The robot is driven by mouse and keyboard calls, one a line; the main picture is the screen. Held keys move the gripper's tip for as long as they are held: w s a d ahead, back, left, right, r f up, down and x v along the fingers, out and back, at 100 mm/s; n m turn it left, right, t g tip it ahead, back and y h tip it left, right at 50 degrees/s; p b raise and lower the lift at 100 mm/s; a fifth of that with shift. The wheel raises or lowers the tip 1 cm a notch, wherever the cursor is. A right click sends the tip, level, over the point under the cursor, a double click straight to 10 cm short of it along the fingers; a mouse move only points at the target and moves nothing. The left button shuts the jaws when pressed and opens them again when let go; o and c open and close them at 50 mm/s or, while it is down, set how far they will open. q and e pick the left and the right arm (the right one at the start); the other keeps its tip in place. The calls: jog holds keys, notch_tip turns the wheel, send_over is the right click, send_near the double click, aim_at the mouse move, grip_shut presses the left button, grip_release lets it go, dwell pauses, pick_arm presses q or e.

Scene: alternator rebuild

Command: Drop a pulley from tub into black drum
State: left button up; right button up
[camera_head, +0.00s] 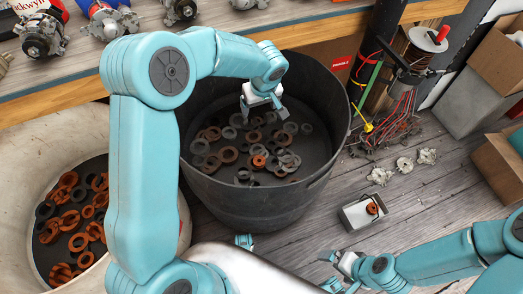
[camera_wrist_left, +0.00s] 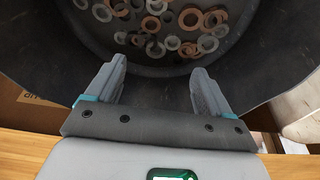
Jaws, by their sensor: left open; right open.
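The black drum (camera_head: 330,155) stands in the middle of the head view, with many grey and rust-brown rings on its floor. A brighter orange pulley-like part (camera_head: 258,160) lies among them. My left gripper (camera_head: 264,112) hangs inside the drum's opening, above the rings; its fingers are apart and empty in the left wrist view (camera_wrist_left: 160,68). My right gripper (camera_head: 336,270) is open and empty, low in the head view, in front of the small tub.
A large cream tub (camera_head: 28,140) with orange and dark rings stands at left. A wooden bench (camera_head: 60,90) with alternators runs along the back. Wires (camera_head: 390,125), pale metal parts (camera_head: 404,164) and cardboard boxes (camera_head: 497,160) are at right.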

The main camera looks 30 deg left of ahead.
pick_arm(q)
jog(key=p+v, duration=0.2)
jog(key=v, duration=1.3)
jog(key=shift+r+p, duration=0.2)
jog(key=shift+p, duration=0.2)
jog(key=shift+s, duration=0.15)
